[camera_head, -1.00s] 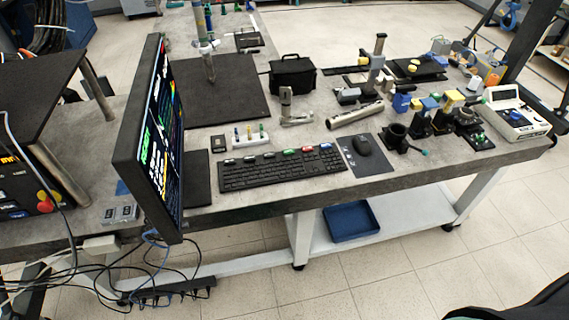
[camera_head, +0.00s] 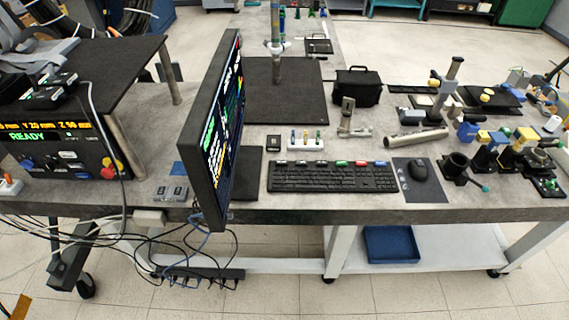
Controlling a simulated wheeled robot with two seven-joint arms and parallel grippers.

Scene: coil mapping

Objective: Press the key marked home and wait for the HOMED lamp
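A black keyboard (camera_head: 333,178) lies near the front edge of the bench. Raised coloured caps, including a green one (camera_head: 341,163) and a red one (camera_head: 361,163), stand along its back row. Their markings are too small to read, so I cannot tell which is home. A tilted monitor (camera_head: 217,130) stands left of the keyboard, seen nearly edge-on; its coloured text is not legible. A control box (camera_head: 60,153) at the left shows READY in green under a yellow readout with X, Y and Z. I cannot make out a HOMED lamp. Neither gripper is in view.
Fixtures and a black bag (camera_head: 357,87) crowd the bench's back and right. Cables hang below the front edge. A blue tray (camera_head: 391,245) sits underneath.

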